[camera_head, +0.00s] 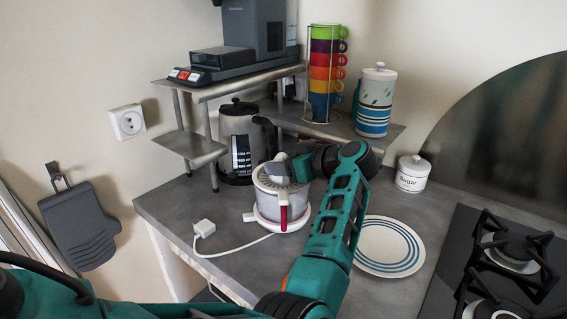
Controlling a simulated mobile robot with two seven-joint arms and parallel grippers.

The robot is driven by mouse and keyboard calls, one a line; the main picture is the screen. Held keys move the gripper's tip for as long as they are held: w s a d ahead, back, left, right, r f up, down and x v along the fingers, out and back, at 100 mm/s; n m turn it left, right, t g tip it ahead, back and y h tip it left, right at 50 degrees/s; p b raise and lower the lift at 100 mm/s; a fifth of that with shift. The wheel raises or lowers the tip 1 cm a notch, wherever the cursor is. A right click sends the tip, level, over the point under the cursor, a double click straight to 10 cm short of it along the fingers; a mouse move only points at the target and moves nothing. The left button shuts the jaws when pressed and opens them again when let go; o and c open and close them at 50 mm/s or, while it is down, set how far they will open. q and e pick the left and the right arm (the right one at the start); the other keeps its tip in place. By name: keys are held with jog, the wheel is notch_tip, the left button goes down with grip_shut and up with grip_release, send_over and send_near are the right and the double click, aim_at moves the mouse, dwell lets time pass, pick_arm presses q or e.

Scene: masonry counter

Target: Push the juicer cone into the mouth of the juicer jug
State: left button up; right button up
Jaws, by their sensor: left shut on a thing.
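The white juicer jug (265,203) stands upright on the counter, left of centre, with a red strip on its front and a white base under it. The pale juicer cone (270,181) is at the jug's top, partly hidden by my gripper. I cannot tell how deep it sits in the mouth. My left gripper (283,170) reaches in from the right side of the jug, with its fingers at the top of the jug, shut on the cone. Its fingertips are small and partly blurred against the jug. My right gripper is not in view.
A striped plate (388,247) lies right of my forearm. A sugar pot (412,174) and a hob (500,265) are further right. A white cord and plug (204,228) lie in front.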

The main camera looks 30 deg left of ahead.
aim_at(283, 154)
pick_arm(q)
jog(key=shift+f, duration=0.5)
jog(key=o, duration=1.1)
jog(key=shift+o, duration=0.2)
notch_tip(283, 154, up, 20)
jog(key=shift+s+f, duration=0.1)
jog(key=shift+f, duration=0.05)
